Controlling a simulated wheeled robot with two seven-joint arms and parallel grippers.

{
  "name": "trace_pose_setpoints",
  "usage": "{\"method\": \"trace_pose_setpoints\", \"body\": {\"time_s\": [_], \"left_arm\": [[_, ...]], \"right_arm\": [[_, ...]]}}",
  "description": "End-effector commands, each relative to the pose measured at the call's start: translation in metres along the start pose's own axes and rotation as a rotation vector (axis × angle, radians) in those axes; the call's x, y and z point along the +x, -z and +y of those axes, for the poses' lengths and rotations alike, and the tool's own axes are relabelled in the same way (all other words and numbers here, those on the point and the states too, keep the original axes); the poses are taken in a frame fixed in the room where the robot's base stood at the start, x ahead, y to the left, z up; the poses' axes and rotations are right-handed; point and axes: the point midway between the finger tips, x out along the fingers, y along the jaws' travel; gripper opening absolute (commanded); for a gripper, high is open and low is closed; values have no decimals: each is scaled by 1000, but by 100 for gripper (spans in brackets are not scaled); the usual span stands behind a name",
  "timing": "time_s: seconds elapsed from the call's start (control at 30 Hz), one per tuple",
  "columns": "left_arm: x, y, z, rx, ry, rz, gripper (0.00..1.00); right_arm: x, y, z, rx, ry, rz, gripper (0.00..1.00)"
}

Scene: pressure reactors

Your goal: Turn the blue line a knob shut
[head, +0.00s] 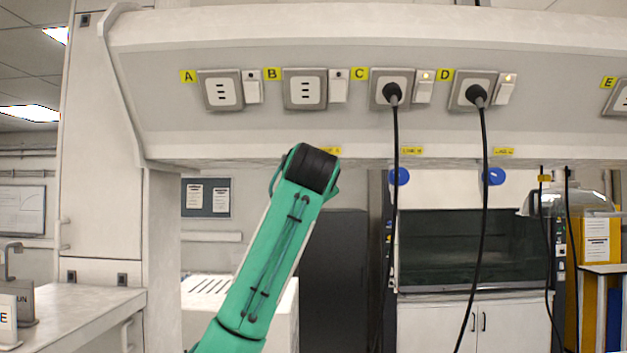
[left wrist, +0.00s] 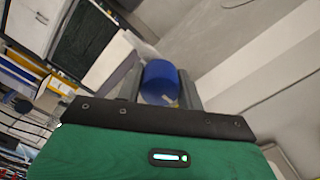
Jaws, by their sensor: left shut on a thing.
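In the left wrist view a blue knob (left wrist: 160,82) sits between the two fingers of my left gripper (left wrist: 161,86), which is shut on it. In the head view my left arm rises in front of the shelf's lower edge, its black wrist part beside a partly covered yellow label (head: 328,151). The knob and the fingers are hidden there behind the arm. Two other blue knobs, a middle one (head: 400,176) and a right one (head: 494,176), hang under the shelf below their own yellow labels. My right gripper is not in view.
The shelf panel carries sockets marked A to E with switches. Black cables hang from socket C (head: 392,94) and socket D (head: 476,95), passing close to the two other knobs. A fume hood (head: 468,250) stands behind. A white counter (head: 75,310) is at left.

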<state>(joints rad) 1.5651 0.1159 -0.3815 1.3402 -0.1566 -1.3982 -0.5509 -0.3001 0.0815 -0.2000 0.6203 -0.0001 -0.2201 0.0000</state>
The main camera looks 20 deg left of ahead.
Motion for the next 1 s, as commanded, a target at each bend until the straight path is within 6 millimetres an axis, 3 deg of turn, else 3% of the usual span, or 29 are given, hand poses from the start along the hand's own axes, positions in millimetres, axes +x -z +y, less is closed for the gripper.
{"method": "trace_pose_setpoints", "body": {"time_s": [0.57,0.6,0.7,1.0], "left_arm": [[0,0,0,34,0,0,15],[0,0,0,34,0,0,41],[0,0,0,33,0,0,59],[-1,0,0,32,0,0,59]], "right_arm": [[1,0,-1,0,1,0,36],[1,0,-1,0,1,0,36],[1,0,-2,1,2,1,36],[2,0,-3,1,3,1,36]]}}
